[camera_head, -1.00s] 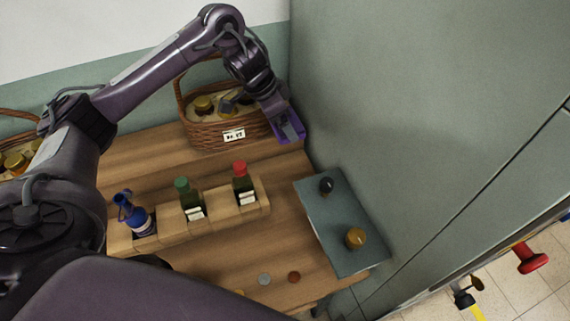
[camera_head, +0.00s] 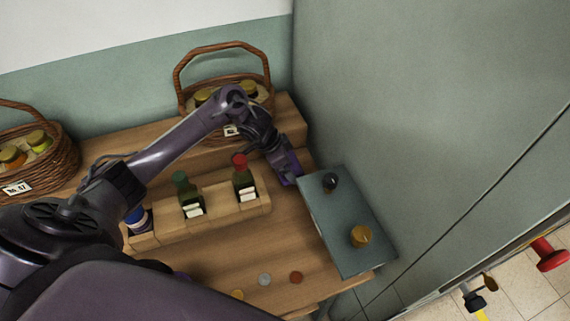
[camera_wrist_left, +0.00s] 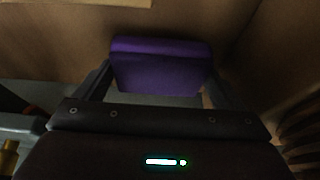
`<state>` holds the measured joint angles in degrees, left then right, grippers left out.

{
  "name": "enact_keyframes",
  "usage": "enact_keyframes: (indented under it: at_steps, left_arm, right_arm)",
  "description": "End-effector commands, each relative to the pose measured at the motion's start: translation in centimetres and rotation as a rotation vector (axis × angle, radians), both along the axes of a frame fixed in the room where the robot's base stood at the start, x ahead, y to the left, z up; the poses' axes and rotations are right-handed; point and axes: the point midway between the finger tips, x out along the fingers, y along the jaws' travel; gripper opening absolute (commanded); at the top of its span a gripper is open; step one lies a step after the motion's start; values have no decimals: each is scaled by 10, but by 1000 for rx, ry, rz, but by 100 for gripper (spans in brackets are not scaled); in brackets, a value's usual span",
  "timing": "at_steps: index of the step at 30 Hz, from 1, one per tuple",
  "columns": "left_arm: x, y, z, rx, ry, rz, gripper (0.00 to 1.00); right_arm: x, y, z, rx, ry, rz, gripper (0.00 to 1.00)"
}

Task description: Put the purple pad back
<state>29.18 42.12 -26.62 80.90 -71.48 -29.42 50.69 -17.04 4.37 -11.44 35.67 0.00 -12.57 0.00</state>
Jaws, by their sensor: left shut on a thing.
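The purple pad (camera_wrist_left: 160,68) sits between the two fingers of my left gripper (camera_wrist_left: 155,88) in the left wrist view, and the gripper is shut on it. In the head view my left gripper (camera_head: 290,176) is low over the right part of the wooden bench, beside the far left corner of the blue-grey tray. Only a little of the purple pad (camera_head: 288,166) shows there. I cannot tell whether the pad touches the bench. My right gripper is not in view.
A wooden rack (camera_head: 222,213) holds a blue bottle, a green-capped bottle (camera_head: 187,194) and a red-capped bottle (camera_head: 244,180). The blue-grey tray (camera_head: 340,225) carries a dark knob and a gold-lidded jar (camera_head: 361,235). Wicker baskets stand behind. A tall grey-green panel (camera_head: 400,110) bounds the right.

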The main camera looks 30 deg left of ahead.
Motion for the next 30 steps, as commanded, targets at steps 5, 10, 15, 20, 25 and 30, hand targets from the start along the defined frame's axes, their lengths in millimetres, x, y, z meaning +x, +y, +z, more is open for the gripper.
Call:
enact_keyframes:
  at_steps: [5,10,15,20,25,30]
  left_arm:
    - [0,1,-11,1,-2,1,72]
    - [0,1,-11,1,-2,1,72]
    - [0,0,-12,1,-2,0,98]
    - [0,0,-12,1,-2,0,100]
    - [0,1,-7,1,-4,0,100]
    - [-7,9,17,3,-5,-1,100]
  right_arm:
    - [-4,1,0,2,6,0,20]
    - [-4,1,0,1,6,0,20]
    - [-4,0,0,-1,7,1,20]
    - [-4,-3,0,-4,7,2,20]
    - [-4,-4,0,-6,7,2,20]
    - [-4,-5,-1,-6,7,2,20]
